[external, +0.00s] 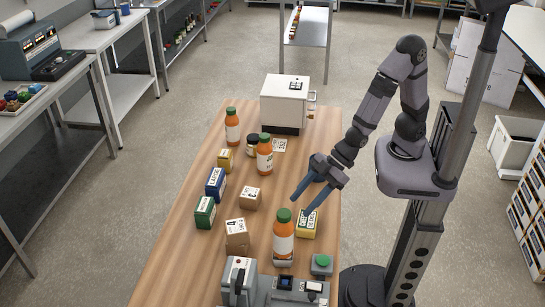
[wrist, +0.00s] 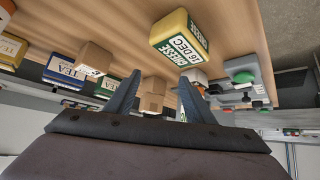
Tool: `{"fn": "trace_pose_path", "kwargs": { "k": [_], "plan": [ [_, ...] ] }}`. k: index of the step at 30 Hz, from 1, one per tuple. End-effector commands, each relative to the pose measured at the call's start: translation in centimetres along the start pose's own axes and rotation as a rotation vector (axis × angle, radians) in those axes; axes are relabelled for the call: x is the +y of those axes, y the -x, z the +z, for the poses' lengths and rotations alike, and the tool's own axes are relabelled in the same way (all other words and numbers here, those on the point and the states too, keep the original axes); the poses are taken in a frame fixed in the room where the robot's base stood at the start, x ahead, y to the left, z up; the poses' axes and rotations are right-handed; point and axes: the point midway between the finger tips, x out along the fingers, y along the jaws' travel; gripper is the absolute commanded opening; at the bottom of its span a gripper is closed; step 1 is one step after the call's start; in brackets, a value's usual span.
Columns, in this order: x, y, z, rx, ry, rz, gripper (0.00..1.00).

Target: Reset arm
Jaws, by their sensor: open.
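My gripper (external: 307,200) is open and empty, held above the right part of the wooden table (external: 180,255). Its two blue-grey fingers also show in the wrist view (wrist: 155,97), spread apart. In the external view, a yellow cheese pack (external: 307,224) stands on the table just below and beside the fingertips. In the wrist view, the cheese pack (wrist: 178,40) shows its "CHEESE 16 DEC" label beyond the fingers, apart from them. A large orange bottle with a green cap (external: 284,240) stands upright to the left of the pack.
Two more orange bottles (external: 232,127) (external: 265,155), a dark jar (external: 252,145), a blue box (external: 215,184), a green box (external: 205,212) and two cardboard boxes (external: 250,197) (external: 237,235) stand on the table. A white machine (external: 285,103) is at the far end. A green button (external: 322,262) is near the front.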

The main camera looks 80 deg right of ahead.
Motion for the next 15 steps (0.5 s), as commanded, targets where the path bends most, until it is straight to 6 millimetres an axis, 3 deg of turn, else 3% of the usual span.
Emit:
{"fn": "trace_pose_path", "kwargs": {
  "k": [8, 15],
  "plan": [
    [3.8, 4.3, 7.0, -0.340, -0.030, 0.052, 0.49],
    [6.3, 10.4, 12.7, -0.629, -0.079, 0.096, 0.49]
  ]
}}
